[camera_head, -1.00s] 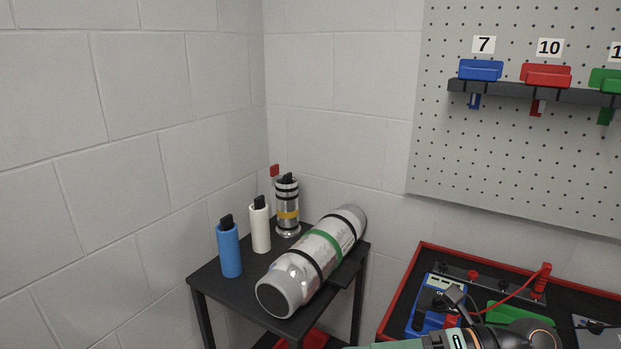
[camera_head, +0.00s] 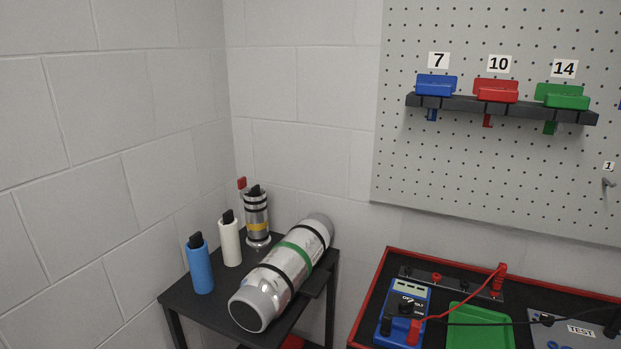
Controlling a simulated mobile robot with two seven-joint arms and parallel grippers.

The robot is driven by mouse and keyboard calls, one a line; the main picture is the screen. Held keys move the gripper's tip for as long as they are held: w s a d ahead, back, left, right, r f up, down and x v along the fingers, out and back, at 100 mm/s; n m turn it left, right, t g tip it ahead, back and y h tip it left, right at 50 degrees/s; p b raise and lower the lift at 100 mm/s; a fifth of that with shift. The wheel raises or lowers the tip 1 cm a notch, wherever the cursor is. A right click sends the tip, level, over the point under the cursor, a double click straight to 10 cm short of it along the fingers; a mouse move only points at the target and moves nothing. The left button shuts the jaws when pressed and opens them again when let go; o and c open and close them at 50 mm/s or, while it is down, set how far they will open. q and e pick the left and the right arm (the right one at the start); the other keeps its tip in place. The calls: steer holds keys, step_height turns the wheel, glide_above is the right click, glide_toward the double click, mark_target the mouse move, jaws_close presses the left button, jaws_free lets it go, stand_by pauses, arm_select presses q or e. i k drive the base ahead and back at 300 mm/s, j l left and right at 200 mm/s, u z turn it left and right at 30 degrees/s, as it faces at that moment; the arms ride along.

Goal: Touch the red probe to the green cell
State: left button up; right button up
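The red probe (camera_head: 499,278) stands upright at the right end of a dark strip on the red-edged bench at lower right. Its red lead curves down to a red plug (camera_head: 413,332) at the blue meter (camera_head: 407,300). A green block (camera_head: 562,95) sits on the pegboard shelf under the label 14. A flat green piece (camera_head: 480,325) lies on the bench beside the meter. I cannot tell which green thing is the cell. Neither of my grippers is in view.
A black side table (camera_head: 187,301) holds a large grey cylinder (camera_head: 283,270), a blue bottle (camera_head: 200,268), a white bottle (camera_head: 230,240) and a banded canister (camera_head: 257,218). Blue (camera_head: 436,85) and red (camera_head: 496,90) blocks share the shelf. A TEST panel (camera_head: 570,331) lies at right.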

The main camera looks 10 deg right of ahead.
mark_target(499, 277)
steer(key=z, duration=1.35)
